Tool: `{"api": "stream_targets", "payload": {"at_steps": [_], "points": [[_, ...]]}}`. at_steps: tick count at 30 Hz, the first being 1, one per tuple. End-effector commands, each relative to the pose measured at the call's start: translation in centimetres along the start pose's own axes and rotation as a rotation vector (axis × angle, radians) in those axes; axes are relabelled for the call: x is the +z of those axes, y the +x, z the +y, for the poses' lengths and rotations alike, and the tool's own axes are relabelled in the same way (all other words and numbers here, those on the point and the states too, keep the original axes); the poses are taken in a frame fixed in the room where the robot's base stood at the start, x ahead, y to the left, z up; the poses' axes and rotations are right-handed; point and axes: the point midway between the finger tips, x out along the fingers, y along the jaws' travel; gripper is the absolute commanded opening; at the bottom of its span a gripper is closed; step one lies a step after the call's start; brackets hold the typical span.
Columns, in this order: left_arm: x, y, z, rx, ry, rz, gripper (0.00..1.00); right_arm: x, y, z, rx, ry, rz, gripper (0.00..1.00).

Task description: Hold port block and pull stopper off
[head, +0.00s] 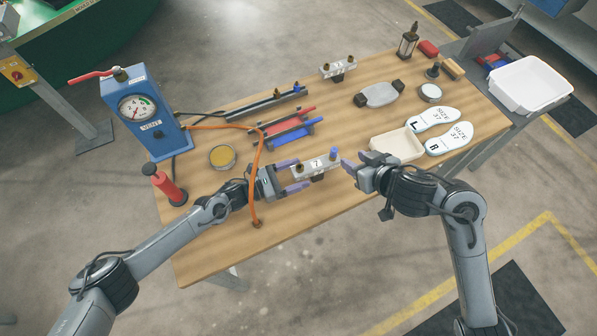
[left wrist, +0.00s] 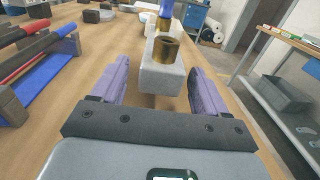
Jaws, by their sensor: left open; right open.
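The port block (head: 318,168) is a pale block marked 7 in the middle of the table near its front edge. A brass port (head: 299,170) stands on its left end and the blue stopper (head: 334,153) stands on its right end. In the left wrist view the block (left wrist: 163,80) lies ahead between the fingers, with the brass port nearer and the blue stopper (left wrist: 166,8) behind. My left gripper (head: 297,175) is open, its purple fingers on either side of the block's left end. My right gripper (head: 349,169) is open, just right of the block and near the stopper.
A second block (head: 338,68) stands at the back. Red and blue bars (head: 287,127) lie on a rack behind. A cream tray (head: 398,146) and white insoles (head: 434,119) lie right. An orange hose (head: 257,160) crosses my left arm. A blue gauge box (head: 141,112) stands left.

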Motion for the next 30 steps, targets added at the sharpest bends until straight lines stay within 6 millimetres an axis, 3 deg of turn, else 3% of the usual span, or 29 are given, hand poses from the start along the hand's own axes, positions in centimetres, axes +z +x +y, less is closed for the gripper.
{"api": "stream_targets", "payload": {"at_steps": [15,30], "points": [[0.07,1.10,0.01,0.000,0.000,0.000,0.74,0.00,0.00,-0.01,0.000,0.000,0.000,0.43],[0.06,1.08,0.01,0.000,0.000,0.000,0.01,0.00,0.00,-0.01,0.000,0.000,0.000,0.44]]}}
